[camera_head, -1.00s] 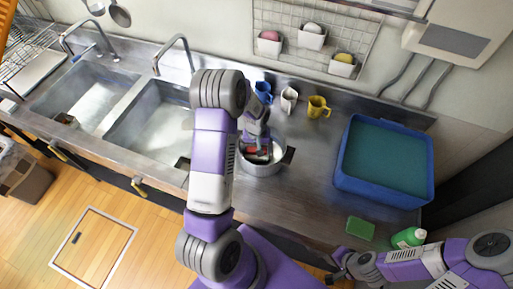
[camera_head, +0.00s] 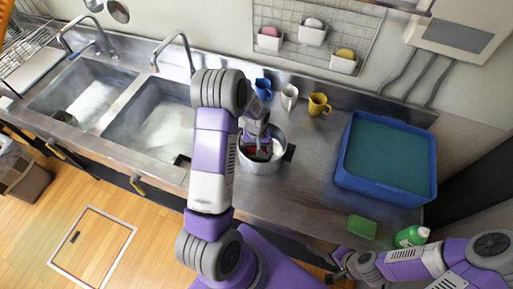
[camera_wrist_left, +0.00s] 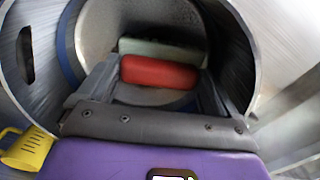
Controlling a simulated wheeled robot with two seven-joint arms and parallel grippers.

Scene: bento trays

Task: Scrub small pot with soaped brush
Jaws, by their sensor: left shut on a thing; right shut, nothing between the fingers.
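The small metal pot (camera_head: 262,169) stands on the steel counter right of the sinks, with a dark handle (camera_head: 290,152) on its right side. My left gripper (camera_head: 258,148) reaches down into the pot, its fingers shut on the brush. In the left wrist view the brush shows as a red block (camera_wrist_left: 160,72) with a pale green part (camera_wrist_left: 163,50) behind it, inside the pot's round wall (camera_wrist_left: 95,28). Contact between brush and pot wall is unclear. My right gripper (camera_head: 338,272) is shut and empty near the counter's front edge.
A green sponge (camera_head: 362,227) and a green bottle (camera_head: 411,237) lie at the front right. A blue tub (camera_head: 384,188) stands behind them. Blue (camera_head: 263,86), white (camera_head: 289,97) and yellow (camera_head: 318,105) mugs stand behind the pot. Counter between pot and tub is clear.

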